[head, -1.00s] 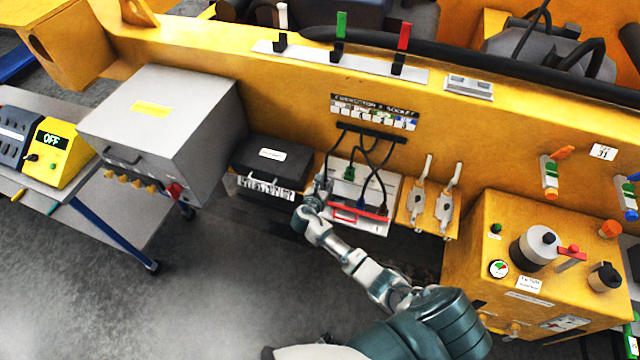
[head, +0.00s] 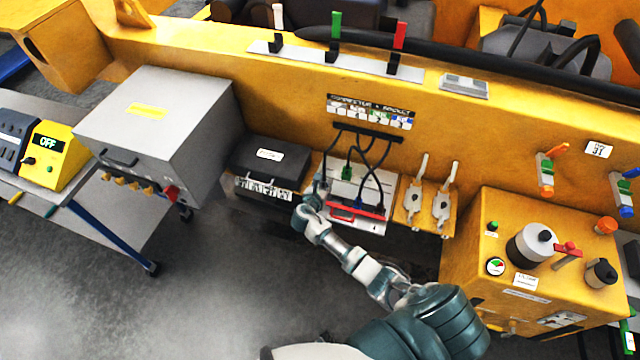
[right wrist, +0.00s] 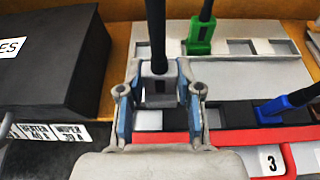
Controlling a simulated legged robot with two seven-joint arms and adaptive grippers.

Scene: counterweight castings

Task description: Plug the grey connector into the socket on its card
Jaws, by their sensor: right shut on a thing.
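My right gripper (head: 318,192) is over the left end of the socket panel (head: 352,178). In the right wrist view the gripper (right wrist: 157,82) is shut on the grey connector (right wrist: 158,92), with a black cable rising from it. The connector is upright above or at the black slotted strip (right wrist: 238,115); the fingers hide its lower end, so I cannot tell whether it is seated. A pale square card (right wrist: 148,120) shows just below it. A chart headed connector and socket (head: 370,112) is on the yellow wall. My left gripper is not in view.
A green connector (right wrist: 200,35) stands in the panel's back row beside empty square openings. A blue connector (right wrist: 285,106) lies at the black strip to the right. A red bar (right wrist: 255,137) runs along the front. A black case (right wrist: 50,62) stands close on the left.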

